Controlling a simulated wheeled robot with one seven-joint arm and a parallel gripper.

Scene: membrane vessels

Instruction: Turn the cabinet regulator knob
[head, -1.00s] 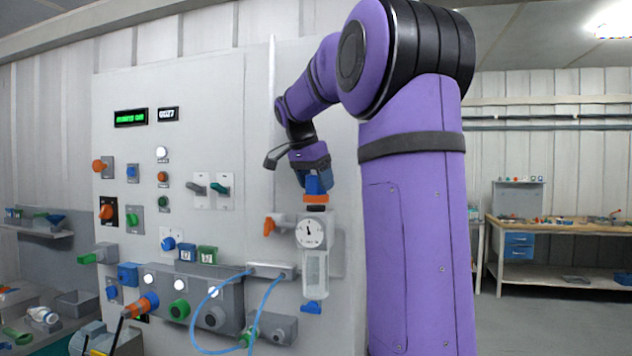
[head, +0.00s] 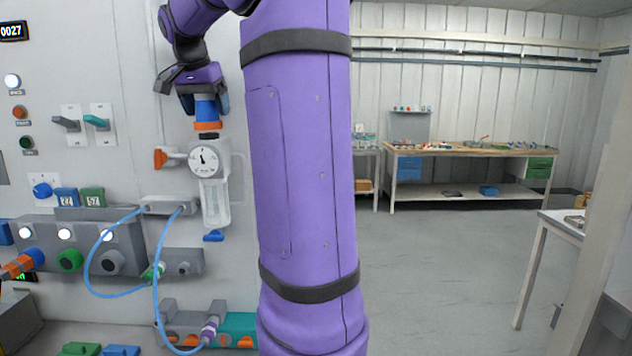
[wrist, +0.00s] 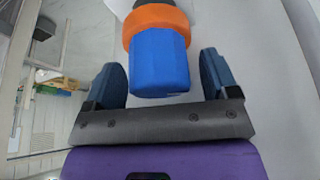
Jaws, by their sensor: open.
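The regulator knob (head: 206,108) is blue and stands upright above an orange collar on the regulator with a round gauge (head: 205,160) and a clear bowl below. My gripper (head: 205,104) comes from above, with its two dark blue fingers on either side of the knob. In the wrist view, the knob (wrist: 160,62) sits between the open fingers (wrist: 161,75), with a gap on each side. The fingers look apart from the knob. The orange collar (wrist: 155,22) lies beyond it.
An orange valve handle (head: 160,158) sticks out left of the gauge. Blue hoses (head: 156,262) loop below from a grey manifold. Switches and buttons fill the panel to the left. A workbench (head: 470,152) stands far back right, with open floor before it.

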